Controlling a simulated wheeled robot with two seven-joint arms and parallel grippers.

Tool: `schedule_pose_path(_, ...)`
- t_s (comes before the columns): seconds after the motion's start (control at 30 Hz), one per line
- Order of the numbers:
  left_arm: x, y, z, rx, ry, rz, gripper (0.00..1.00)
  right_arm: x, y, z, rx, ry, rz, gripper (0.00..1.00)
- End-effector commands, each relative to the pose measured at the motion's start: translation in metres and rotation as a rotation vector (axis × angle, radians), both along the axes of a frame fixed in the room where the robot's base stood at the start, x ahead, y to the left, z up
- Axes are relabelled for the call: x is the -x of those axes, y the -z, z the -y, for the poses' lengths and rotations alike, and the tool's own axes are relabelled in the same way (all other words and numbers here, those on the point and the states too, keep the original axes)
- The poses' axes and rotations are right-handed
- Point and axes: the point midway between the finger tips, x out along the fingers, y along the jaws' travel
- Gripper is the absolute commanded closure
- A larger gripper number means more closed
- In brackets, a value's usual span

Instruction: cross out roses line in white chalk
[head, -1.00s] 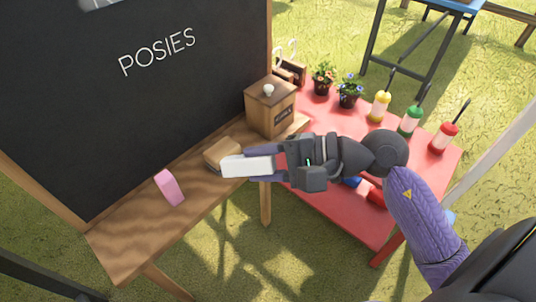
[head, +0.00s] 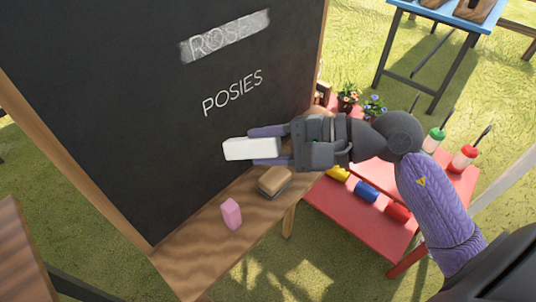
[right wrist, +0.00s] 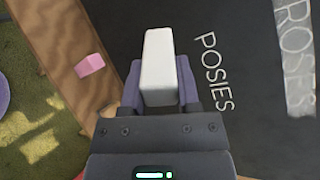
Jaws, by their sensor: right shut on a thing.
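My right gripper (head: 268,147) is shut on a white chalk block (head: 245,149) and holds it in front of the blackboard (head: 130,120), below the word POSIES (head: 232,92). The chalk (right wrist: 159,62) also shows between the fingers in the right wrist view. Higher on the board, the word ROSES (head: 226,36) stands inside a pale smeared grey band; in the right wrist view ROSES (right wrist: 295,50) is at the far right edge. I cannot tell whether the chalk touches the board. My left gripper is not in view.
The wooden ledge (head: 205,255) below the board holds a pink chalk block (head: 231,214) and a tan eraser (head: 274,181). A red table (head: 345,215) at the right bears colored blocks, bottles and potted flowers. A blue table stands behind.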

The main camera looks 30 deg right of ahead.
Motion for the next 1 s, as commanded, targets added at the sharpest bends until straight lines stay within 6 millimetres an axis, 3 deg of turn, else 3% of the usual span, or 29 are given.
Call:
schedule_pose_path(0.03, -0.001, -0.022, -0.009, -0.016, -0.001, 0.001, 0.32, 0.001, -0.029, 0.001, 0.004, 0.005, 0.008, 1.0)
schedule_pose_path(0.2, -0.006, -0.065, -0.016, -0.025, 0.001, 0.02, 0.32, 0.004, -0.091, 0.003, 0.005, 0.024, 0.007, 1.0)
schedule_pose_path(0.33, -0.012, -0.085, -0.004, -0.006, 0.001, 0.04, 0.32, 0.006, -0.121, 0.004, 0.002, 0.035, 0.004, 1.0)
schedule_pose_path(0.5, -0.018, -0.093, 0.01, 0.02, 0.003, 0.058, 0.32, -0.002, -0.128, 0.002, -0.005, 0.042, 0.0, 1.0)
schedule_pose_path(0.8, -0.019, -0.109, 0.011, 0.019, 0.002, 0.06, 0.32, -0.04, -0.126, -0.012, -0.003, 0.041, 0.0, 1.0)
schedule_pose_path(1.0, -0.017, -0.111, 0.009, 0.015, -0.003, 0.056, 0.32, -0.05, -0.124, -0.016, 0.0, 0.04, -0.002, 1.0)
